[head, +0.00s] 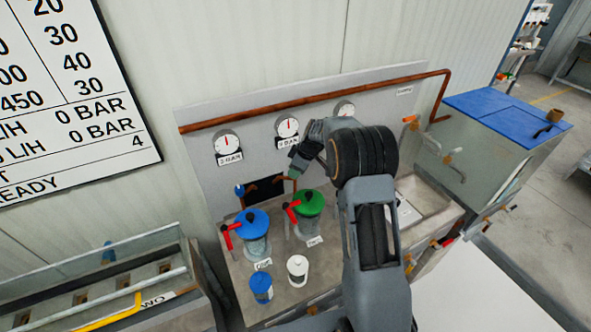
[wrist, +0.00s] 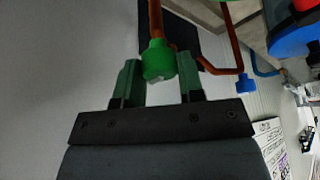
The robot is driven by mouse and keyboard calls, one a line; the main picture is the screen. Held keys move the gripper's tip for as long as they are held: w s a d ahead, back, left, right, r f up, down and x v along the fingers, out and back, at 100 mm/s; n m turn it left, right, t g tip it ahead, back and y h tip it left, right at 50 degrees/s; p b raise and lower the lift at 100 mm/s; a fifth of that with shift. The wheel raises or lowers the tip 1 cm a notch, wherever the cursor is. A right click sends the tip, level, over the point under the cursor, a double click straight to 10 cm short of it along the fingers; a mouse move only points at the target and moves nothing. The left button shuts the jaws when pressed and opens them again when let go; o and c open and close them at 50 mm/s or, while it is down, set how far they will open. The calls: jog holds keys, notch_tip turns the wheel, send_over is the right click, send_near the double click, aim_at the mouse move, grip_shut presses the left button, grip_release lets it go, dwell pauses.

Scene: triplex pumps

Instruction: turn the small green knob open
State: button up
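The small green knob (wrist: 158,60) sits on a copper pipe in the wrist view, near the middle. My gripper (wrist: 159,82) has its two fingers apart, one on each side of the knob's lower part. In the head view my gripper (head: 296,160) is at the panel, above the large green-topped pump (head: 309,203). The small knob shows there only as a bit of green (head: 294,172), partly hidden by the gripper.
A small blue knob (wrist: 246,84) on another pipe is to the right in the wrist view. In the head view, a blue-topped pump (head: 252,225) with a red handle stands left of the green one. Gauges (head: 288,127) and a long copper pipe (head: 240,118) line the panel.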

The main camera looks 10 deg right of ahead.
jog(key=c, duration=0.4)
jog(key=shift+f+b, duration=0.1)
jog(key=shift+b, duration=0.3)
jog(key=shift+a+f+m+t+b, duration=0.1)
jog(key=shift+m+t+b, duration=0.4)
jog(key=shift+m+b, duration=0.7)
jog(key=m+h+b, duration=0.1)
jog(key=m, duration=0.1)
jog(key=m+b, duration=0.1)
jog(key=m, duration=0.1)
jog(key=shift+s+t+h, duration=0.1)
jog(key=shift+t+h, duration=0.3)
jog(key=m+h, duration=0.1)
jog(key=m, duration=0.3)
jog(key=shift+a+h+b, duration=0.1)
jog(key=shift+h+b, duration=0.2)
jog(key=shift+b, duration=0.1)
jog(key=m+h+b, duration=0.1)
jog(key=m, duration=0.1)
jog(key=shift+m, duration=0.4)
jog(key=shift+a+m+h+b, duration=0.1)
jog(key=shift+m+h+b, duration=0.7)
jog(key=shift+m+b, duration=1.15)
jog(key=shift+r+m+g, duration=0.2)
jog(key=shift+m+g, duration=0.1)
jog(key=shift+m, duration=0.25)
